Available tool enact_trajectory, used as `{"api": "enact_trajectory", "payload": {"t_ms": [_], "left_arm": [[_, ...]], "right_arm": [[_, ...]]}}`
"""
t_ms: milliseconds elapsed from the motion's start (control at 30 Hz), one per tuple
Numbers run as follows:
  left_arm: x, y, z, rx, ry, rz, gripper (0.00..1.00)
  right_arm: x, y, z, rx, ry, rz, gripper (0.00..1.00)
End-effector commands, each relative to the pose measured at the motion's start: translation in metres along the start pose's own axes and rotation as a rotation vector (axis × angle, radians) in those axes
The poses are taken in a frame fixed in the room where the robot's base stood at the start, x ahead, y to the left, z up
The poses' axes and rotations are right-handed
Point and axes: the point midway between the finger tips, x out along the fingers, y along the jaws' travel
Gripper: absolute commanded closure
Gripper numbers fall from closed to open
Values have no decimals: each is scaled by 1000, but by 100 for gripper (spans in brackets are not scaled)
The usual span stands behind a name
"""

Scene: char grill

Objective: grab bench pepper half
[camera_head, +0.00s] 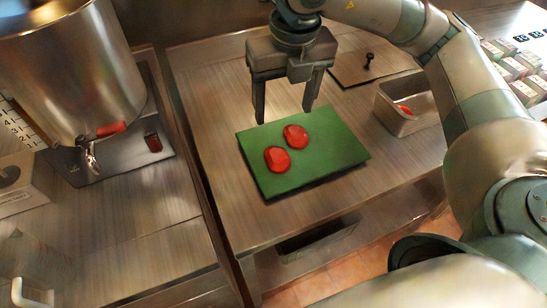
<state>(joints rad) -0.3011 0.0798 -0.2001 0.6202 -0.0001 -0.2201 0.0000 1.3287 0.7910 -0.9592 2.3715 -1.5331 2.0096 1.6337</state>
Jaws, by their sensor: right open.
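Two red pepper halves lie on a green cutting board (330,158) on the metal bench. One pepper half (296,136) is nearer the gripper, and the other pepper half (277,159) lies just below and left of it. My right gripper (286,112) comes down from the top of the view, with its fingers apart and nothing between them. Its fingertips are over the board's far edge, just behind the nearer pepper half. They appear apart from it. My left gripper is not in the view.
A metal container (409,112) with something red inside stands right of the board. A dark plate with a black knob (369,60) lies behind it. A large steel pot (70,70) stands at left. Bare bench lies left of the board.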

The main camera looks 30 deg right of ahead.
Motion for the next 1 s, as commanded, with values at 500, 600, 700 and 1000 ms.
{"api": "enact_trajectory", "payload": {"t_ms": [500, 600, 700, 1000], "left_arm": [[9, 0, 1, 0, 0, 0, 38], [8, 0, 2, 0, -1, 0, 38], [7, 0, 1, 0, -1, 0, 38], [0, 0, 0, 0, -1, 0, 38]], "right_arm": [[9, 0, -1, 0, 0, 0, 34], [11, 0, -1, 0, 0, 0, 34], [17, 0, -2, -1, 3, 0, 34], [46, 0, -2, 0, 3, 0, 34]]}}
